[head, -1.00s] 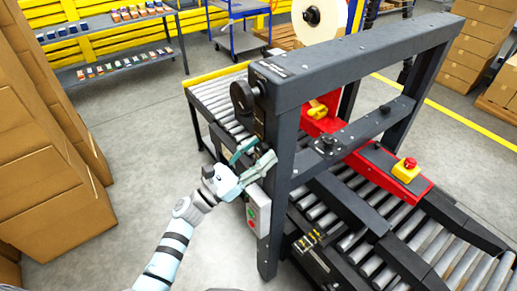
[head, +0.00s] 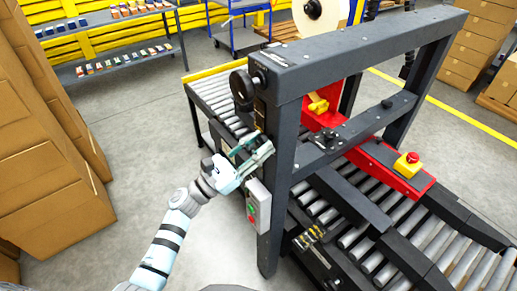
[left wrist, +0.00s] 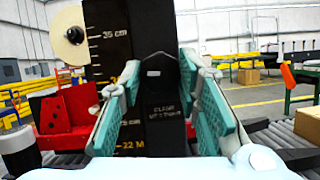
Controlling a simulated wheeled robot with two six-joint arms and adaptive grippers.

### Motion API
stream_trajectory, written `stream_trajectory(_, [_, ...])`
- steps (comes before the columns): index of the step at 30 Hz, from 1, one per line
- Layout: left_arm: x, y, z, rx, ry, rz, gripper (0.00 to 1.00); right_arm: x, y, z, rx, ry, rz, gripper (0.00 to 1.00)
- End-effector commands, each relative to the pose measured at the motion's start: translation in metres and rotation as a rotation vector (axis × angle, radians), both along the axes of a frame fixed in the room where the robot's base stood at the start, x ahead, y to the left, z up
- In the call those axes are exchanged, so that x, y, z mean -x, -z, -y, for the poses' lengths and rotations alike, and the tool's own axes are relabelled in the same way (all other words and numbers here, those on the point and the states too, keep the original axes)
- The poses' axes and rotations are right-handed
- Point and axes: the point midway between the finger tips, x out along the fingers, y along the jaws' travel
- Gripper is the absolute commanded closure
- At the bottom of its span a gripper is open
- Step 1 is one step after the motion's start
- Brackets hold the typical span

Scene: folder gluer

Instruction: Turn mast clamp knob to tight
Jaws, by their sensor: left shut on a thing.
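My left gripper (head: 262,144) is at the near upright post (head: 279,170) of the machine frame, above the grey box with green and red buttons. In the left wrist view its teal-padded fingers (left wrist: 158,68) stand on both sides of a black knob (left wrist: 155,78) on the dark mast and are shut on it. The mast plate (left wrist: 108,35) has a printed centimetre scale and a small label below the knob. In the head view the knob is hidden behind the fingers. How far the knob is turned cannot be told. My right gripper is not in view.
A black handwheel (head: 241,88) sits above my gripper on the frame. The button box (head: 258,205) is just below it. The roller conveyor (head: 330,215) runs through the frame, with a red unit and emergency stop (head: 407,163). Stacked cartons (head: 50,170) stand at left.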

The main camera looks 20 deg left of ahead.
Motion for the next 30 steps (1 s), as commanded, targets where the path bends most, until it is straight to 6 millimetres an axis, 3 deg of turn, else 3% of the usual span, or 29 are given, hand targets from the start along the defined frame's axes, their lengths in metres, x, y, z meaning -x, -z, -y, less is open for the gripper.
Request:
stream_trajectory(1, [0.0,0.006,0.0,-0.023,0.002,0.02,0.97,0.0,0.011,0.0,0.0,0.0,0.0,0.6])
stream_trajectory(15, [-0.002,0.006,-0.002,-0.346,0.002,0.287,0.97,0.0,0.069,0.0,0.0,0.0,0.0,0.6])
stream_trajectory(30, [-0.004,0.001,-0.004,-0.713,0.004,0.588,0.97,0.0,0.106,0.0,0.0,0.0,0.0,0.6])
